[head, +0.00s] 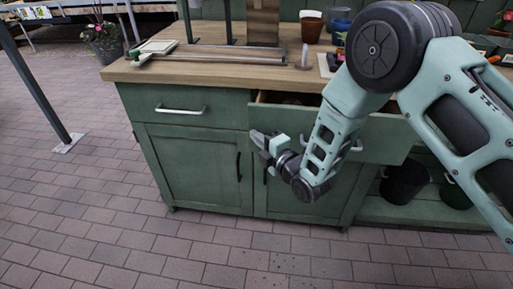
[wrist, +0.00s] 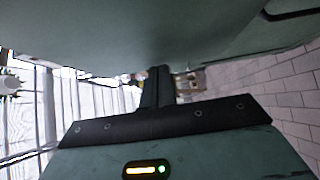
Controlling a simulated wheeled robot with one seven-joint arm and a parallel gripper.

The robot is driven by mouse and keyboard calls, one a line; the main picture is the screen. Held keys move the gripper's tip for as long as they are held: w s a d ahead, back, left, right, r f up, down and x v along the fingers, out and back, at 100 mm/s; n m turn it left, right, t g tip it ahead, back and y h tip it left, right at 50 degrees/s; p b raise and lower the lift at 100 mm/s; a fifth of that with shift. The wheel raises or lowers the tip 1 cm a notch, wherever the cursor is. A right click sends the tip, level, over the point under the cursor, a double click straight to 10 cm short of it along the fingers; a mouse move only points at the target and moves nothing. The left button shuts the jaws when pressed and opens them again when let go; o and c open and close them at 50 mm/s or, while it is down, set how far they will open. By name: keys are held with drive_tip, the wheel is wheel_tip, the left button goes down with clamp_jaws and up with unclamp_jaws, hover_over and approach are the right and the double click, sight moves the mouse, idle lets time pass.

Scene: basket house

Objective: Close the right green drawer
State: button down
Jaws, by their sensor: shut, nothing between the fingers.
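The right green drawer (head: 380,137) stands pulled out from the cabinet under the wooden top, with a dark gap showing behind its front. Its pale handle (head: 356,146) is partly hidden by my arm. My gripper (head: 259,138) is shut and empty, at the left end of the drawer front. I cannot tell whether it touches the front. In the wrist view, my gripper (wrist: 158,82) points away beneath a large, close green surface (wrist: 130,28).
The left drawer (head: 190,100) is shut, with cabinet doors (head: 200,165) below. Tools and pots (head: 311,26) stand on the wooden top (head: 215,68). Dark buckets (head: 404,182) sit on the lower shelf at right.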

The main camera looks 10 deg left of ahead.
drive_tip(key=w+b, duration=0.2)
drive_tip(key=w, duration=0.3)
drive_tip(key=w+b, duration=0.2)
drive_tip(key=w, duration=0.3)
drive_tip(key=shift+w+d+f, duration=0.1)
drive_tip(key=shift+w+d, duration=0.1)
drive_tip(key=shift+w, duration=0.15)
drive_tip(key=shift+w+d+r, duration=0.2)
drive_tip(key=shift+w+r, duration=0.1)
